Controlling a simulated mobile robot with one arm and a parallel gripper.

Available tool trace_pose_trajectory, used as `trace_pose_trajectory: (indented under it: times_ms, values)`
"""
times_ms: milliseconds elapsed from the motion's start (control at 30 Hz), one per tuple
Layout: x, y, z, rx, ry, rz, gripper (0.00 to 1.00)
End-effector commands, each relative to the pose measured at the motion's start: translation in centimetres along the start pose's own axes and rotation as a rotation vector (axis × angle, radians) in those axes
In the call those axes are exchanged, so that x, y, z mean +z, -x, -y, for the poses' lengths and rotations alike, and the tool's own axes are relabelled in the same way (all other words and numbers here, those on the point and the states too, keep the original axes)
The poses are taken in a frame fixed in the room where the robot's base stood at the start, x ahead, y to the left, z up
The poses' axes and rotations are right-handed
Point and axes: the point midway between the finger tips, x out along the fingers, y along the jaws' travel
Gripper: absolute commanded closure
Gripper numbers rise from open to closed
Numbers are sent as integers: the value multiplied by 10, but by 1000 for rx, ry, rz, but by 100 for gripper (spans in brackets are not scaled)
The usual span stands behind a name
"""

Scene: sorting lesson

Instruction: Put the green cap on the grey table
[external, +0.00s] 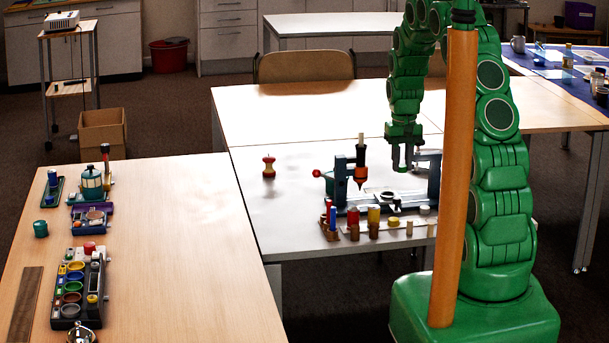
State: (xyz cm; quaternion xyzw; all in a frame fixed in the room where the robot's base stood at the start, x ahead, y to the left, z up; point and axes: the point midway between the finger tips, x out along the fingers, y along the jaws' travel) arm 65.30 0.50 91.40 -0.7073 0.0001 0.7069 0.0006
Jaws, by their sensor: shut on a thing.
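My gripper (402,165) points down above the back right of the tool stand, on the grey table (258,220). A small dark green, cap-like cylinder (41,229) stands on the wooden table at the left, far from my gripper. I cannot tell for sure whether it is the green cap. The grey table's top is pale and lies in the middle, in front of a light wooden table.
The tool stand (352,200) has upright posts and several coloured pegs and blocks in front. The wooden table (150,230) holds a paint tray (72,297) and other containers.

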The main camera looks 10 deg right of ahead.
Motion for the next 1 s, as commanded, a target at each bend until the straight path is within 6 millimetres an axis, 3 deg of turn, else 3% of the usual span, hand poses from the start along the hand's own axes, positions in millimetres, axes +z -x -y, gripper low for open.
trace_pose_trajectory:
  times_ms: [300, 467, 667, 1000]
  values:
    - [0, 0, -6, 0, 2, 0, 100]
    - [-4, 0, 8, 4, 39, -1, 100]
    - [-13, -1, 65, 13, 197, -3, 100]
    - [-12, -1, 199, 26, 556, -7, 100]
